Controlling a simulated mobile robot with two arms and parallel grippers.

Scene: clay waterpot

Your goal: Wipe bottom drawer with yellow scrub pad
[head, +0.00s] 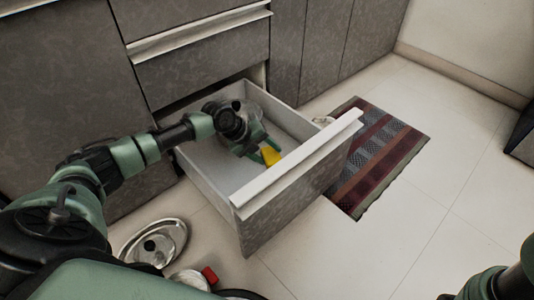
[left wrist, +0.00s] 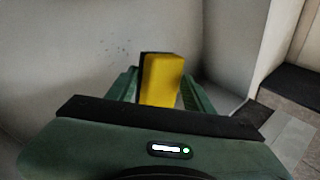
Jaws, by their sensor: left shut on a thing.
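The bottom drawer (head: 203,172) is pulled open, and its light grey inside shows in the head view. My left gripper (head: 266,153) reaches down into the drawer. It is shut on the yellow scrub pad (head: 270,157), held near the drawer's front panel. In the left wrist view the yellow scrub pad (left wrist: 162,79) stands upright between the fingers, with a dark layer along its left side. Small dark specks (left wrist: 115,47) show on the pale drawer surface beyond the pad. I cannot tell whether the pad touches the drawer. At the lower right of the head view only part of my right arm shows.
A striped rug (head: 382,155) lies on the tiled floor right of the drawer. A round metal lid or dish (head: 155,243) and a red-handled item (head: 209,275) are on the floor at the lower left. A closed drawer (head: 200,55) is above.

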